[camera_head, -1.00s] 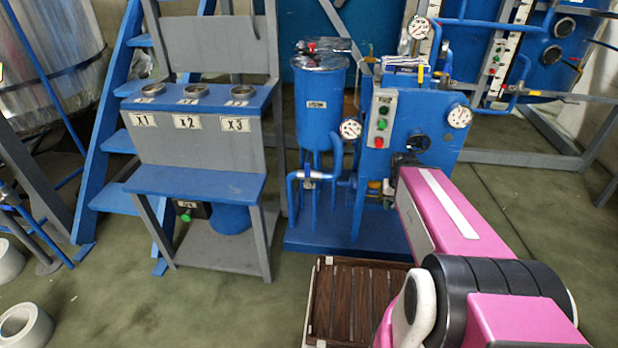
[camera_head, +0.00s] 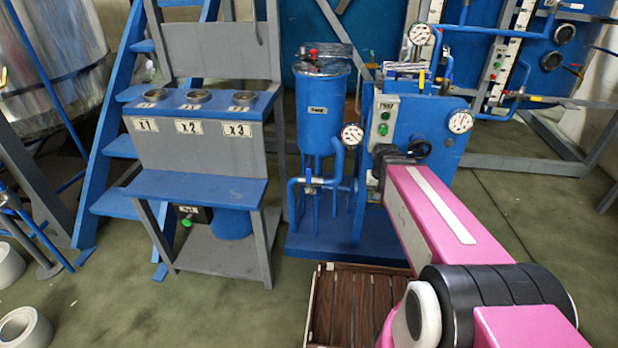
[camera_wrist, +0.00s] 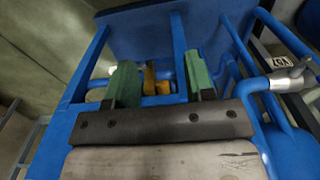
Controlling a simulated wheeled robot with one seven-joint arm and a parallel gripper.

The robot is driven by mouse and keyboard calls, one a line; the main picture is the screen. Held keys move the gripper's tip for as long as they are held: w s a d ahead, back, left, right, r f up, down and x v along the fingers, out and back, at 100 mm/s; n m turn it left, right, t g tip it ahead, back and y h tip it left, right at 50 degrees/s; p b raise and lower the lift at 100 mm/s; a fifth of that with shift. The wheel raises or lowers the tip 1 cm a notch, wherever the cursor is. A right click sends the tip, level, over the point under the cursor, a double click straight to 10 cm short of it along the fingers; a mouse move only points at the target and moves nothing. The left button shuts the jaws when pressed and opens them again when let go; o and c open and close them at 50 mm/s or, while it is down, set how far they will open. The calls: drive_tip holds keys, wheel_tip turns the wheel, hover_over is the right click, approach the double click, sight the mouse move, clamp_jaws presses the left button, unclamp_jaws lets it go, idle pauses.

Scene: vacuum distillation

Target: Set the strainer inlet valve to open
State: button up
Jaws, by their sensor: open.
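My gripper (camera_wrist: 160,82) shows in the wrist view with two green fingers apart and nothing clamped between them. Small yellow-orange parts (camera_wrist: 156,80) show in the gap beyond the fingers, inside a blue frame; I cannot tell whether they touch. A silver valve fitting (camera_wrist: 288,80) on a blue pipe is to the right, beside a partly readable label. In the head view a blue strainer-like vessel (camera_head: 322,108) stands on the skid, with a silver valve fitting (camera_head: 312,181) on the pipe below it. I cannot tell which part is the strainer inlet valve.
A control box (camera_head: 382,120) with buttons and a round gauge (camera_head: 460,122) sit near my arm. A grey-blue stand (camera_head: 200,150) is left of the skid. A brown slatted pallet (camera_head: 345,310) lies in front. Open green floor (camera_head: 180,310) is at lower left.

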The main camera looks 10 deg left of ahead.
drive_tip(key=w+a+r, duration=0.2)
drive_tip(key=w+a, duration=0.2)
drive_tip(key=a, duration=0.3)
drive_tip(key=w+a+r, duration=0.3)
drive_tip(key=w+a, duration=0.1)
drive_tip(key=a, duration=0.4)
wheel_tip(320, 180, up, 4)
hover_over(309, 181)
drive_tip(key=shift+w, duration=0.3)
drive_tip(key=shift+a+f, duration=0.1)
drive_tip(key=shift+f, duration=5.2)
clamp_jaws()
